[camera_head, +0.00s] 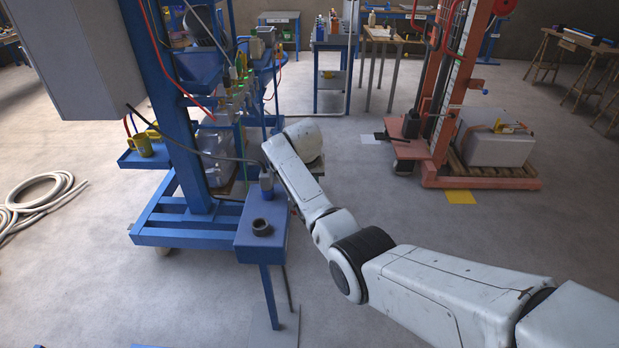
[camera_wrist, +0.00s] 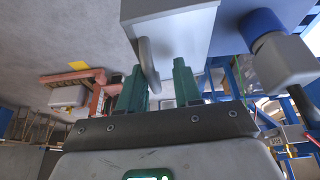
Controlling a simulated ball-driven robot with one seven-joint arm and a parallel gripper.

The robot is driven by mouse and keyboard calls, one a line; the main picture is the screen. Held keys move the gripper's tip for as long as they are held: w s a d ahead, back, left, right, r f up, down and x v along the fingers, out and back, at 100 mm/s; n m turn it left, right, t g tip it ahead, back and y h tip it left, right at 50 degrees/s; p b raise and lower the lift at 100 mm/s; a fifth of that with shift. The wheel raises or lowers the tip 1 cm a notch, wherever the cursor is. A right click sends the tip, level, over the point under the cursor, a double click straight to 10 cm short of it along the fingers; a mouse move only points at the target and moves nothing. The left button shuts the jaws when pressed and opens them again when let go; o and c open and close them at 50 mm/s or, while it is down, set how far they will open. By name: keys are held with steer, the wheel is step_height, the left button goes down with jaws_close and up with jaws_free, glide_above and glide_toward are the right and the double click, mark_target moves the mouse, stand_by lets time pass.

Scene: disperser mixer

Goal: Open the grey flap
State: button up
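In the wrist view a light grey, box-like part (camera_wrist: 180,30), which looks like the grey flap, fills the upper middle. A curved grey handle (camera_wrist: 148,65) hangs from it. My gripper (camera_wrist: 160,67) has two green fingers standing apart, with the handle between them, nearer the left finger. I cannot tell whether either finger touches it. In the head view my arm reaches to the blue machine (camera_head: 172,120), and its end hides the gripper and most of the flap area.
In the wrist view a blue and grey cylindrical part (camera_wrist: 280,60) is close on the right. An orange lift (camera_head: 440,120) stands back right; open floor lies between.

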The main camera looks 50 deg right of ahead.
steer(key=shift+o, duration=0.2)
steer(key=shift+d+r, duration=0.1)
steer(key=shift+r, duration=0.15)
steer(key=shift+s+r, duration=0.1)
steer(key=shift+r, duration=0.2)
steer(key=v, duration=1)
steer(key=shift+b, duration=0.4)
steer(key=shift+a+f, duration=0.2)
steer(key=shift+a, duration=0.05)
steer(key=s+a+f+n+y, duration=0.2)
steer(key=s+a+f+n, duration=0.2)
steer(key=s+a+f, duration=1.1)
steer(key=s+a+f+n, duration=0.1)
steer(key=s+a+n, duration=0.1)
steer(key=s, duration=0.5)
steer(key=s+a+f+n+g+y, duration=0.1)
steer(key=s+a+f, duration=0.1)
steer(key=s+a, duration=0.2)
steer(key=s+a+f+n, duration=0.1)
steer(key=s+a, duration=0.3)
steer(key=s, duration=0.6)
steer(key=shift+f+n+y, duration=0.15)
steer(key=shift+n+y, duration=0.15)
steer(key=shift+n, duration=0.5)
